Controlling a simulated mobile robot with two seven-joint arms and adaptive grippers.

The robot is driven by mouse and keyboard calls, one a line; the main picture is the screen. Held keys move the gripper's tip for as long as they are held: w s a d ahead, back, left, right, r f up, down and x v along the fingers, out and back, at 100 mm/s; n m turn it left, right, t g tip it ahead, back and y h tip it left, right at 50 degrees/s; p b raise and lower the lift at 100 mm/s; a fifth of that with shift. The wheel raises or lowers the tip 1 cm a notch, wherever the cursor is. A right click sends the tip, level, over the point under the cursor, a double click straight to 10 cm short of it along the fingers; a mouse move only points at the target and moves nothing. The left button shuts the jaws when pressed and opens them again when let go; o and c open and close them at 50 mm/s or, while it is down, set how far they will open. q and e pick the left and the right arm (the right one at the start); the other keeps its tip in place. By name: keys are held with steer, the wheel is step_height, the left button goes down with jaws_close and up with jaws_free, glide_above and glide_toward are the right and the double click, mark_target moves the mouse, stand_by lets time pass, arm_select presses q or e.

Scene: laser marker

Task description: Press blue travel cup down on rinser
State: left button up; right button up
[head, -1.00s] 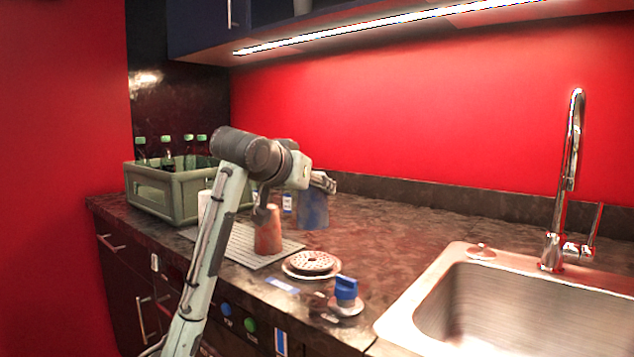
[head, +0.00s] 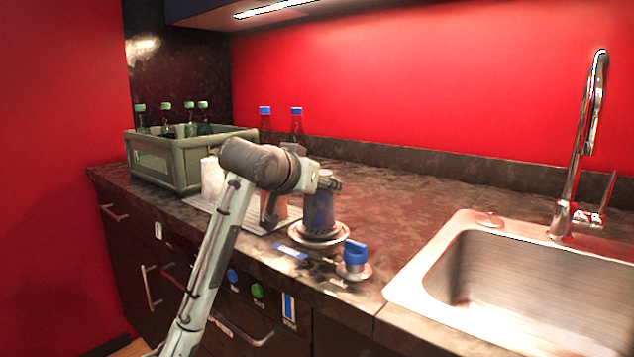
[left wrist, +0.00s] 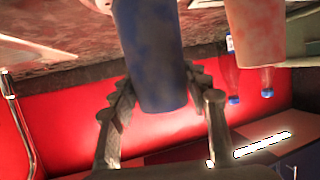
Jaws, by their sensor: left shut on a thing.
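The blue travel cup (head: 319,211) is upside down or upright, I cannot tell which, and stands vertical directly over the round metal rinser (head: 319,236) in the head view. Its lower end appears to meet the rinser. My left gripper (head: 328,183) is shut on the cup near its top. In the left wrist view the blue cup (left wrist: 152,55) sits between the fingers of the left gripper (left wrist: 165,105). The rinser is not clearly visible in the wrist view. My right gripper is not in view.
A reddish cup (head: 275,207) and a white cup (head: 211,178) stand on the drying mat (head: 250,226) to the left. A blue-topped knob (head: 355,255) is close at the right of the rinser. A sink (head: 530,265) lies further right; a bottle crate (head: 165,165) is at back left.

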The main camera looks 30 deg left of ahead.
arm_select(q)
steer(key=shift+p, duration=0.4)
stand_by(0.3)
steer(key=shift+f, duration=0.8)
stand_by(1.2)
steer(key=shift+r, duration=4.6)
